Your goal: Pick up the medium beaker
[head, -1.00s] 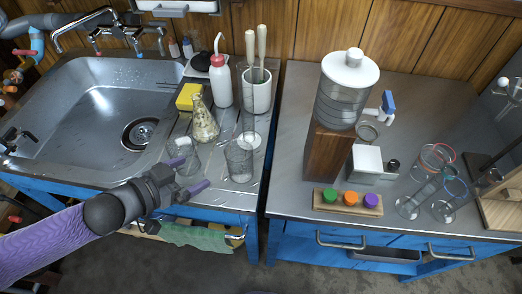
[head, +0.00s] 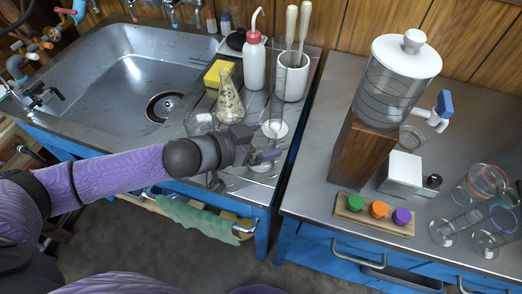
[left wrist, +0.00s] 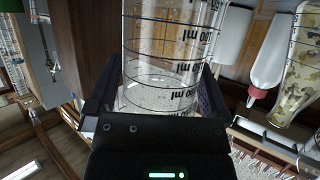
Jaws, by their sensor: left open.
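My left gripper (head: 268,142) is over the front of the sink-side worktop, its two fingers open. In the left wrist view a clear glass vessel with black ml marks (left wrist: 165,75) stands between the open fingers (left wrist: 155,100); it looks like the right-hand of the two beakers. In the head view that beaker is mostly hidden behind the gripper. I cannot tell whether the fingers touch the glass. Another clear beaker (head: 199,122) stands to the left, partly hidden by my wrist. My right gripper is not in view.
Close behind stand a flask with yellowish contents (head: 229,100), a tall glass cylinder (head: 277,105), a wash bottle (head: 254,65) and a white pot (head: 293,80). A yellow sponge (head: 217,73) lies by the sink (head: 105,75). The right counter holds a dispenser (head: 392,85) and a stopper rack (head: 372,213).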

